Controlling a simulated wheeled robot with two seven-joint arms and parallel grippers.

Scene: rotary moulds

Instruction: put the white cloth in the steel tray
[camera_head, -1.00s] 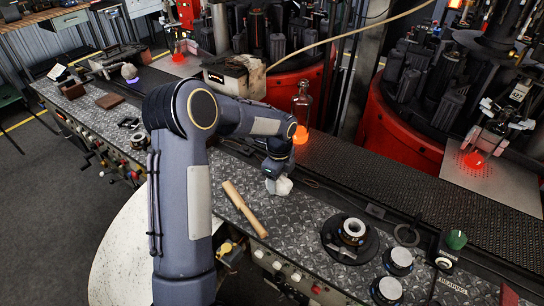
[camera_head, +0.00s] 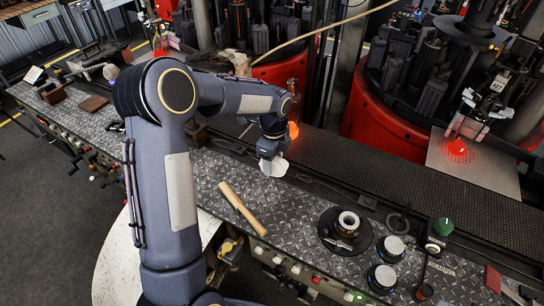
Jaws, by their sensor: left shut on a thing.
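The white cloth (camera_head: 275,169) is a small crumpled piece under my left gripper (camera_head: 270,157), over the far edge of the diamond-plate bench top near the conveyor. My left gripper is shut on it. The arm comes in from the left, and its wrist hides part of the cloth and the fingers. I cannot tell how far the cloth is above the bench. I cannot make out a steel tray in this view. My right gripper is not in view.
A dark round mould part (camera_head: 345,228) and two round pieces lie to the right. A glowing bottle (camera_head: 293,115) stands by the dark conveyor (camera_head: 400,178). Red machines stand behind.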

